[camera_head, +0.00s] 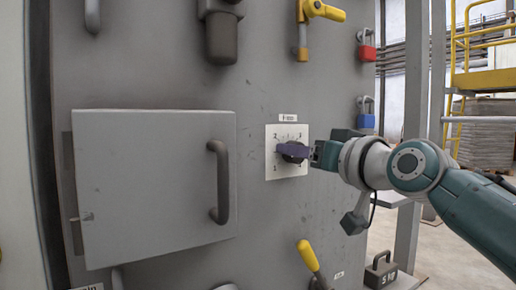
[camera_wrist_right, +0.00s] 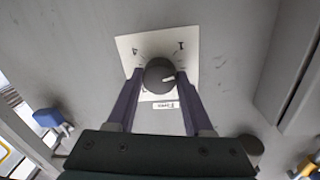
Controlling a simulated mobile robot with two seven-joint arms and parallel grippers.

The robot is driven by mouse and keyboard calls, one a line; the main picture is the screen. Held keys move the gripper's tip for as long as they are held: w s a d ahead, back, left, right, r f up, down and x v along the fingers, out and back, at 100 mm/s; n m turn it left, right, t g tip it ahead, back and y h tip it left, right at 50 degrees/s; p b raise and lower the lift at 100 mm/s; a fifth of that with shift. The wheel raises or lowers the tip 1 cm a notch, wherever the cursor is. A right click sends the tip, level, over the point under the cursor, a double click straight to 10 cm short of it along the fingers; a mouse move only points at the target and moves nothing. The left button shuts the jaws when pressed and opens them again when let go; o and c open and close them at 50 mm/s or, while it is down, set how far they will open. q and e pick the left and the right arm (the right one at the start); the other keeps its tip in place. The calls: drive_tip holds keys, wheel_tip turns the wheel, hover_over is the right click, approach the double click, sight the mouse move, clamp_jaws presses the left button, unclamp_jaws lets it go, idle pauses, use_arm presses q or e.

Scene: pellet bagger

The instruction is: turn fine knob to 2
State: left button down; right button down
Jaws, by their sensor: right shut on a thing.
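The fine knob is a round dark knob (camera_wrist_right: 156,70) on a square white dial plate (camera_head: 272,173) fixed to the grey machine panel. The wrist view shows the dial upside down, with 1 at upper right and 4 at upper left. The knob's white pointer mark points right there, between the 1 and the hidden 2 position. My right gripper (camera_head: 292,151) comes from the right and is shut on the knob, with one purple finger on each side, also in the wrist view (camera_wrist_right: 160,82). My left gripper is not in view.
A grey door (camera_head: 150,190) with a bar handle (camera_head: 219,182) is left of the dial. A yellow-handled lever (camera_head: 308,256) juts out below it. A red padlock (camera_head: 367,52) and a blue padlock (camera_head: 366,121) hang at the panel's right edge. Bare panel surrounds the dial.

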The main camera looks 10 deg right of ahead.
drive_tip(key=shift+d+m+g+p, duration=0.15)
drive_tip(key=shift+m+g+p, duration=0.25)
drive_tip(key=shift+m+p, duration=3.5)
drive_tip(key=m+b, duration=0.3)
drive_tip(key=shift+m, duration=0.3)
drive_tip(key=shift+c, duration=1.5)
unclamp_jaws()
